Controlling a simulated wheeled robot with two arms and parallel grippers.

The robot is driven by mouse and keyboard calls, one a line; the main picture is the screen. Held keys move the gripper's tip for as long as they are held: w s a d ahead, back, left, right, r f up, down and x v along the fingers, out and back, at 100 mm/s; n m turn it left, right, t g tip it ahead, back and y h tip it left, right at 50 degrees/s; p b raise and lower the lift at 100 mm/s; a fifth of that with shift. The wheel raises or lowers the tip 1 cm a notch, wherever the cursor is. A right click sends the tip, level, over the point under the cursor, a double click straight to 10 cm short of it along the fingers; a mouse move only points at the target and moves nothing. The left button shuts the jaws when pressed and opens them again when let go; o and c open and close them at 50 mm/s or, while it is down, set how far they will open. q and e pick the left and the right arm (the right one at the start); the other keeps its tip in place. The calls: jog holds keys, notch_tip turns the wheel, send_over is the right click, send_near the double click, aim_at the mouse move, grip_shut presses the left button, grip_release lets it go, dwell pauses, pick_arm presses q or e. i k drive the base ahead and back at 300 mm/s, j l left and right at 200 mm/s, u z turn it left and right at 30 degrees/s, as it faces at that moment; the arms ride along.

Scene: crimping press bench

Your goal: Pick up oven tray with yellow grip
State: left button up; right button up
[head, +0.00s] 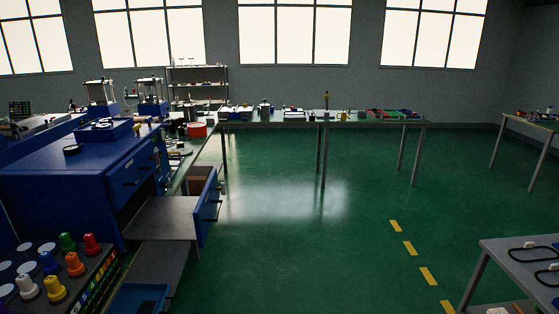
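I cannot make out an oven tray with a yellow grip in the head view. Neither of my grippers is in view. Small objects on the far benches are too small and dark to identify.
A blue cabinet (60,195) fills the left, with an open drawer front (208,207) projecting right. A long bench (325,123) crosses the back. A table (500,262) with black loops is lower right. The green floor (320,250) between is clear.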

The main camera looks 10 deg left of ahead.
aim_at(175, 162)
jog(key=i+l+u, duration=0.25)
jog(key=i+u, duration=0.15)
jog(key=i, duration=0.2)
jog(key=i+l+u, duration=0.35)
jog(key=i+l, duration=0.15)
jog(key=i+l+u, duration=0.65)
jog(key=l+u, duration=0.15)
jog(key=l, duration=0.15)
jog(key=i+l+u, duration=0.25)
jog(key=l, duration=0.2)
jog(key=i+l+z, duration=0.5)
jog(key=i+z, duration=0.3)
jog(key=i, duration=0.15)
jog(key=i+l, duration=0.1)
jog(key=i, duration=0.35)
jog(key=i+l+u, duration=0.1)
jog(key=i, duration=0.4)
